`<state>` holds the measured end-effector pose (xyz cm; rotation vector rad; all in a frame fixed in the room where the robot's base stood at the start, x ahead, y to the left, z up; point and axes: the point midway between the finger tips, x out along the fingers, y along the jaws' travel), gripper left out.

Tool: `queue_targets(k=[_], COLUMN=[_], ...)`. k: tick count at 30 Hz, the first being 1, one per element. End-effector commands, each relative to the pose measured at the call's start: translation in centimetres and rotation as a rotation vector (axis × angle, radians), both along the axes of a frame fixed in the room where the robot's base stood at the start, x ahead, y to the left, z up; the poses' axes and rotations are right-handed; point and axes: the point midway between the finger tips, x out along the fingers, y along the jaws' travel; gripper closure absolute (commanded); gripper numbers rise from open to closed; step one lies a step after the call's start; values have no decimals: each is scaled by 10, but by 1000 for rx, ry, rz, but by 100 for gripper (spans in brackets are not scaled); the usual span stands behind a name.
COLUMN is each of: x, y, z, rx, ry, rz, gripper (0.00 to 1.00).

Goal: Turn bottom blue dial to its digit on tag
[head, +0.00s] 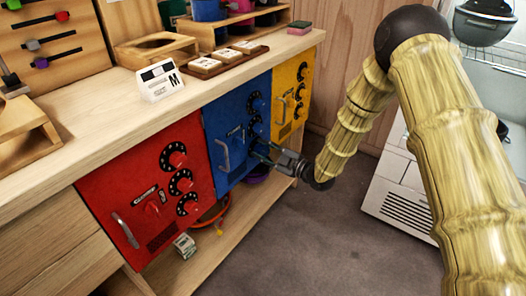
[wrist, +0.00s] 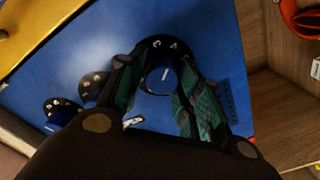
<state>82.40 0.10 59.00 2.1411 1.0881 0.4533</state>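The blue locker door (head: 225,130) is closed, between a red and a yellow one. Its upper dials (head: 256,103) are in sight; the bottom one is largely hidden by my gripper (head: 268,155) in the head view. In the wrist view, the bottom blue dial (wrist: 163,76), a blue knob with a white line and a black digit ring, lies between the fingers of my gripper (wrist: 158,84). The fingers stand apart on either side of the knob; I cannot tell whether they touch it. A white tag (head: 160,82) marked M stands on the bench; its smaller print is unreadable.
The red locker (head: 110,195) and yellow locker (head: 280,95) flank the blue one, each with dials and a handle. Below is an open shelf (head: 225,235) with an orange loop. More white tags (head: 207,65) lie in a wooden tray. The floor in front is clear.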

Motion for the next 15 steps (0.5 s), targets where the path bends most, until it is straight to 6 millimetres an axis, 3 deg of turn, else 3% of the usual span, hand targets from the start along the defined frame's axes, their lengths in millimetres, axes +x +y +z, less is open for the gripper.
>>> queue_targets(k=[2,15], x=[0,-5], y=[0,-6], z=[0,-1], rx=[0,-1], ry=[0,3], rz=[0,1], gripper=[48,48])
